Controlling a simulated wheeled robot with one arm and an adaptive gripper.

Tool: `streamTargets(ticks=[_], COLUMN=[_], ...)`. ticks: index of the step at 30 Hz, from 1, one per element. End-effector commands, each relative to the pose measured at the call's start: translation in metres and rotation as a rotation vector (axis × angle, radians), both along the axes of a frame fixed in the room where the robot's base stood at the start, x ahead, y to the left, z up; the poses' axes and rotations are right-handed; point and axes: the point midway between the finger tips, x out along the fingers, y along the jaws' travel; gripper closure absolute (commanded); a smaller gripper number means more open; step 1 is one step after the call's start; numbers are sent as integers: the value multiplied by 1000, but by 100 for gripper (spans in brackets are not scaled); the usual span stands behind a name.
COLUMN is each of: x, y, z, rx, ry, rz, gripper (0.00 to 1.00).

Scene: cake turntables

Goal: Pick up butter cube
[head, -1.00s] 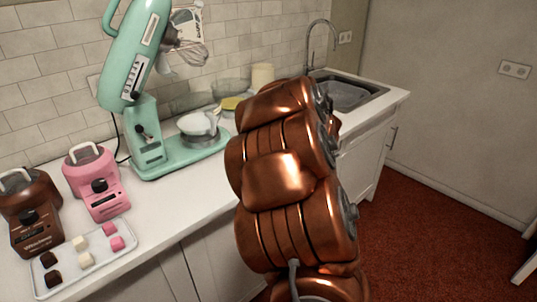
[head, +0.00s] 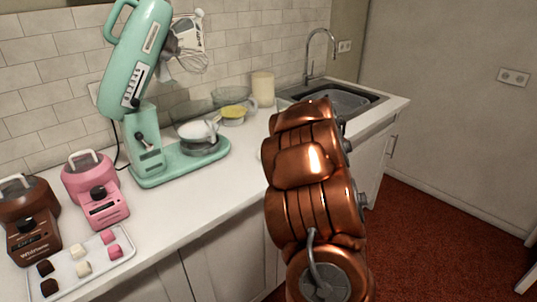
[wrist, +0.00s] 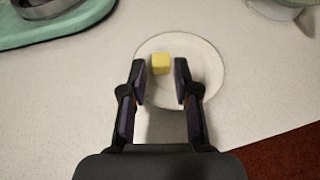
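In the wrist view a small yellow butter cube (wrist: 161,63) sits on a round white plate (wrist: 208,62) on the counter. My gripper (wrist: 160,80) is open, with one finger to the left of the cube and one to the right. The cube lies between and slightly beyond the fingertips, nearer the left one. I cannot tell whether any finger touches it. In the head view my copper-coloured arm hides the cube, my gripper and most of the plate.
A mint stand mixer (head: 140,70) with a bowl stands on the white counter (head: 190,205). Pink (head: 95,190) and brown (head: 28,220) small machines stand at left, beside a tray (head: 75,288) of coloured cubes. Glass bowls (head: 230,96) are behind; a sink (head: 340,100) is at right.

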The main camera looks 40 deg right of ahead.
Motion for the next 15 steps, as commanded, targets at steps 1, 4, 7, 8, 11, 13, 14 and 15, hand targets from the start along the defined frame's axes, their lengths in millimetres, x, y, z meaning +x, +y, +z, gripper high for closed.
streamTargets(ticks=[1,4,7,8,11,13,14,15], x=[4,12,20,22,29,32,33,34], y=[-1,-3,-5,-5,-7,-8,-8,-9], z=[-2,-6,-9,-11,-15,-17,-17,-18], rx=[5,5,4,4,4,4,4,4], ry=[1,2,0,0,2,3,3,3], rz=[0,0,2,2,2,0,0,-1], gripper=[70,70,70,70,70,70,70,70])
